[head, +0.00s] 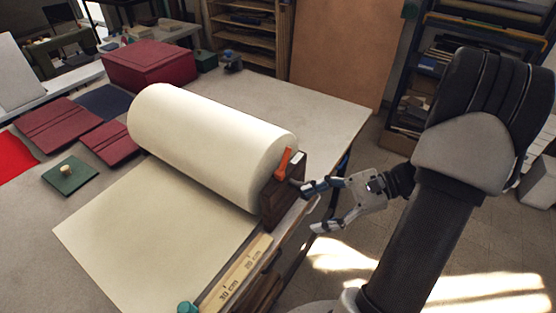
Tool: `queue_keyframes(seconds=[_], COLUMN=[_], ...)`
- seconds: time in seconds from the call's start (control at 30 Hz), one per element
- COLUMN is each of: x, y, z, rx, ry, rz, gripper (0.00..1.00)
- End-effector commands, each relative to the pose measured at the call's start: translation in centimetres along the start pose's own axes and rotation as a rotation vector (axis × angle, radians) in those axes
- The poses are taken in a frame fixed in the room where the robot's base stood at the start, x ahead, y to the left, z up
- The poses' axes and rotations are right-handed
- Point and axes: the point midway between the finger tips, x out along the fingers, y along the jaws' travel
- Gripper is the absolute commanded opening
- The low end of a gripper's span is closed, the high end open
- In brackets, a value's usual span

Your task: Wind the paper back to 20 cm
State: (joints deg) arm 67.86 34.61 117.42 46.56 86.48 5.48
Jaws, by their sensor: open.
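A large roll of cream paper (205,142) lies on the table, with a flat sheet (160,235) pulled out from it toward the front left. A dark wooden end block (287,190) with an orange lever (283,163) stands at the roll's right end. A wooden scale (240,272) marked 20 cm and 30 cm lies along the sheet's right side. The sheet reaches past the 30 cm mark. My gripper (312,208) is open and empty, just right of the end block, beyond the table's edge. Whether a fingertip touches the block I cannot tell.
A teal knob (187,307) sits near the scale's front end. Red covers (108,142), a green plate (71,178) and a red box (150,63) are left and behind. A shelf rack stands behind my arm.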

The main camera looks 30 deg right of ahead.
Motion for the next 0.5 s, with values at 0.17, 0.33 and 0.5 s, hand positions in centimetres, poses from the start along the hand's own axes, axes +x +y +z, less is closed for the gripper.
queue_keyframes(seconds=[0.17, 0.33, 0.5], x=[-6.5, -10.2, -10.8], y=[0.5, 1.7, 1.8], z=[-6.5, -9.9, -10.7], rx=[0.201, 0.277, 0.293], ry=[-0.16, -0.244, -0.266], rz=[-0.372, -0.581, -0.637], gripper=[0.66, 0.66, 0.66])
